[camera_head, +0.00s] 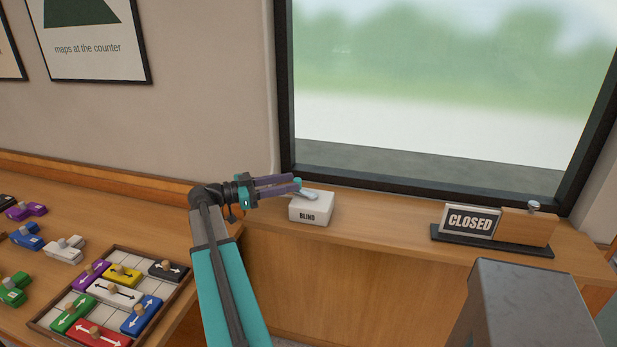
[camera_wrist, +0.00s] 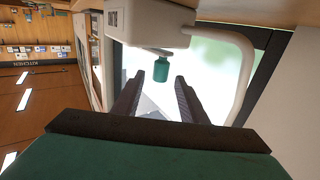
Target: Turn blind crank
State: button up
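The blind crank is a white box (camera_head: 311,210) labelled "BLIND" on the wooden ledge below the window. A grey crank arm (camera_head: 311,196) lies on its top, with a teal knob (camera_head: 298,182) at the arm's left end. In the wrist view the teal knob (camera_wrist: 161,70) hangs from the box's face (camera_wrist: 150,20) in the turned picture. My gripper (camera_head: 293,184) reaches in from the left and is open. In the wrist view its dark fingertips (camera_wrist: 159,79) stand on either side of the knob, with gaps visible. I cannot tell whether either finger touches it.
A "CLOSED" sign (camera_head: 471,221) on a dark base stands to the right on the ledge, beside a wooden block (camera_head: 527,227). A grey box-shaped post (camera_head: 525,305) rises at lower right. A tray of coloured sliding blocks (camera_head: 50,318) lies at left. The ledge between box and sign is clear.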

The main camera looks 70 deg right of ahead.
jog(key=shift+p+x, duration=1)
jog(key=shift+x, duration=2.85)
jog(key=shift+c, duration=0.5)
grip_shut()
